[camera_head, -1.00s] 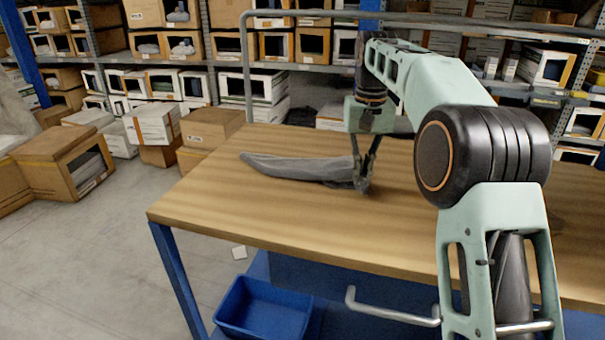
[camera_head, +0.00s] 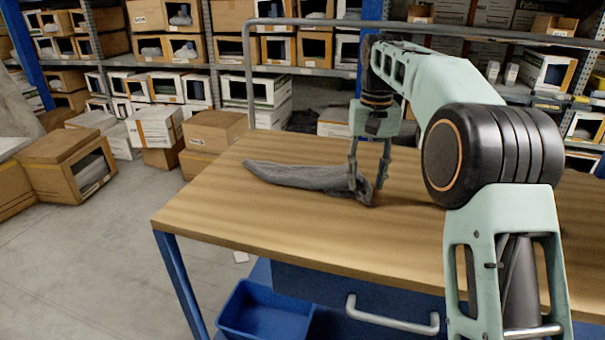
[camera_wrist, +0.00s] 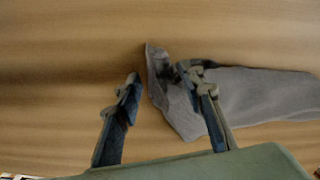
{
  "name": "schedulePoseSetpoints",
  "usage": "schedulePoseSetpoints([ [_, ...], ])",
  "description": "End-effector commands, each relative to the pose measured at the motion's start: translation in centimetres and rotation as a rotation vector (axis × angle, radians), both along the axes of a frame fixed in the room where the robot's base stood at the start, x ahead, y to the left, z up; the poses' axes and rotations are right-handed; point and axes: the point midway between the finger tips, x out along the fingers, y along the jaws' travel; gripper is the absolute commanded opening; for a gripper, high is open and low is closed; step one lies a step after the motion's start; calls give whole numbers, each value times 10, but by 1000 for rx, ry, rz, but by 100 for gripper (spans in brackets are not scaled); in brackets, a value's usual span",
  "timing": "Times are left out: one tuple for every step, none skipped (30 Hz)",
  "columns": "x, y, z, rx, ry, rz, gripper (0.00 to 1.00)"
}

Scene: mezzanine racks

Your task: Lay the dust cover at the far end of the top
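The dust cover, a long crumpled grey cloth (camera_head: 300,177), lies on the wooden top (camera_head: 225,215) of a blue-legged bench, stretching left from my gripper. My gripper (camera_head: 366,190) is low over its right end, with its two fingers apart. In the wrist view the gripper (camera_wrist: 164,84) is open. Its right finger overlaps the end of the grey cloth (camera_wrist: 265,98), and its left finger is over bare wood, clear of the cloth. A raised fold of cloth stands between the fingers. Whether the right finger touches the cloth, I cannot tell.
A grey metal rail (camera_head: 250,85) rises behind the bench, with shelves of boxes beyond. A blue bin (camera_head: 265,312) and a metal handle (camera_head: 390,315) are below the front edge. Cardboard boxes (camera_head: 62,165) stand on the floor at left. The top's left and front parts are bare.

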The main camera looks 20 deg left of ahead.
Motion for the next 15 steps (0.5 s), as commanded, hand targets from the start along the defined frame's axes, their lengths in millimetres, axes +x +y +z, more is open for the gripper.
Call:
schedulePoseSetpoints([
  [-1,-2,12,0,0,-1,36],
  [-1,-3,14,0,0,-1,36],
  [-1,-4,15,0,0,-1,36],
  [-1,-4,15,0,0,0,36],
  [-1,-5,15,0,0,0,36],
  [-2,-5,16,0,0,0,36],
  [-2,-6,17,0,0,0,36],
  [-2,-7,20,0,0,0,36],
  [-2,-8,25,0,-1,0,36],
  [-2,-10,30,0,-1,0,36],
  [-3,-11,35,0,-1,0,36],
  [-3,-14,42,1,-2,0,36],
  [-4,-16,47,1,-2,0,36],
  [-5,-18,52,1,-2,-1,36],
  [-5,-21,59,0,-1,-1,36],
])
